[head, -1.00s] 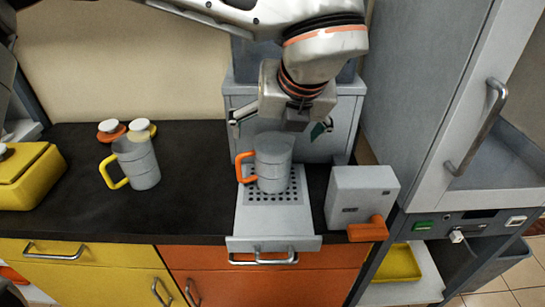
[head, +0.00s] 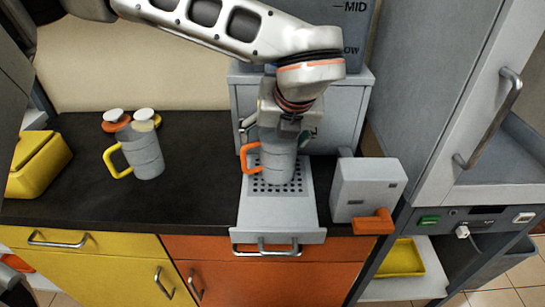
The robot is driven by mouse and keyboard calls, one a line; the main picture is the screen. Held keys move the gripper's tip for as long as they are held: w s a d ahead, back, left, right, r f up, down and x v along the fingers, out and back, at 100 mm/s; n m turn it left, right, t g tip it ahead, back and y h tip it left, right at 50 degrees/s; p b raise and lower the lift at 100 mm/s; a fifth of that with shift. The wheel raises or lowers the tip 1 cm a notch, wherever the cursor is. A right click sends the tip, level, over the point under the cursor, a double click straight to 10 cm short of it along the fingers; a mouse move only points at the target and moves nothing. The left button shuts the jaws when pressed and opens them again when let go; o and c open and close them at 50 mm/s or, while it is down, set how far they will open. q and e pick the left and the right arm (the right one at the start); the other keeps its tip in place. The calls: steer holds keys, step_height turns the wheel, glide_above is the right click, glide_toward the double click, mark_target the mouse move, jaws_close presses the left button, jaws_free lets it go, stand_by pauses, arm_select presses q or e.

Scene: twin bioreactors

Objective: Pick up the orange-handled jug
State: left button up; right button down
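The orange-handled jug (head: 277,163) is a grey cylinder with an orange handle on its left side. It stands upright on a perforated grey tray (head: 262,218) in front of a grey unit. My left gripper (head: 277,135) points down over the jug's upper part, hiding its rim. The gripper's fingers are spread, one towards the jug's left and one towards its right. Contact with the jug cannot be made out.
A yellow-handled jug (head: 142,152) stands to the left, near two white-capped containers (head: 114,120). A yellow box (head: 38,165) is at the far left. A grey box with an orange lever (head: 368,190) stands close on the right. The black counter (head: 200,190) is clear between the jugs.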

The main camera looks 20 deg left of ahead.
arm_select(q)
steer(key=shift+s+f, duration=0.1)
steer(key=shift+f, duration=0.05)
steer(key=c, duration=1.6)
steer(key=shift+c, duration=0.2)
